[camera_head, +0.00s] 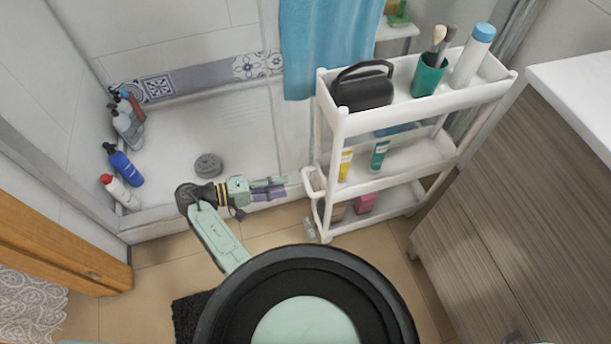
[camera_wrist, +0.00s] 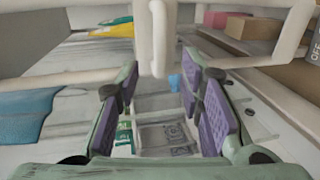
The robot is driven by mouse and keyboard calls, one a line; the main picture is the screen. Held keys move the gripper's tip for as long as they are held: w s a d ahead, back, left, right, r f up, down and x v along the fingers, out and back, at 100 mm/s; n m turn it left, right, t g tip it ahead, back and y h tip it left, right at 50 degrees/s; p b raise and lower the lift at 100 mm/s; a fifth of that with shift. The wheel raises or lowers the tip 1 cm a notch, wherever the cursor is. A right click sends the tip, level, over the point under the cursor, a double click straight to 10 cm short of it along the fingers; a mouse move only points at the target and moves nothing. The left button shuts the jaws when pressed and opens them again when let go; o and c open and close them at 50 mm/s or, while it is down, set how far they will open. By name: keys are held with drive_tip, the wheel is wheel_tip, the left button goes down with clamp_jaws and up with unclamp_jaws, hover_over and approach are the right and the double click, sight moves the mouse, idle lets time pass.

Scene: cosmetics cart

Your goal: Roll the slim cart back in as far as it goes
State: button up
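The slim white three-shelf cart (camera_head: 345,125) stands right of centre in the head view, between the shower and the wood-fronted cabinet. A white loop handle (camera_head: 310,184) juts from its near end at middle-shelf height. My gripper (camera_head: 287,188) is just left of that handle and level with it. In the wrist view my gripper (camera_wrist: 160,78) is open, its purple pads apart. The handle's upright bar (camera_wrist: 158,38) appears between and just beyond the fingertips, with no clear contact. The cart's far lower end is partly hidden by the cabinet.
The top shelf carries a black bag (camera_head: 364,88), a green cup (camera_head: 428,76) with brushes and a blue-capped bottle (camera_head: 472,58). Tubes stand on the middle shelf. The cabinet (camera_head: 500,190) borders the right, the shower tray (camera_head: 215,125) the left. A blue towel (camera_head: 325,45) hangs behind.

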sight(307, 180)
drive_tip(key=p+x, duration=0.1)
drive_tip(key=x, duration=0.7)
drive_tip(key=shift+w+d+f, duration=0.1)
drive_tip(key=shift+w+d, duration=0.05)
drive_tip(key=shift+d, duration=0.25)
drive_tip(key=shift+c, duration=0.4)
clamp_jaws()
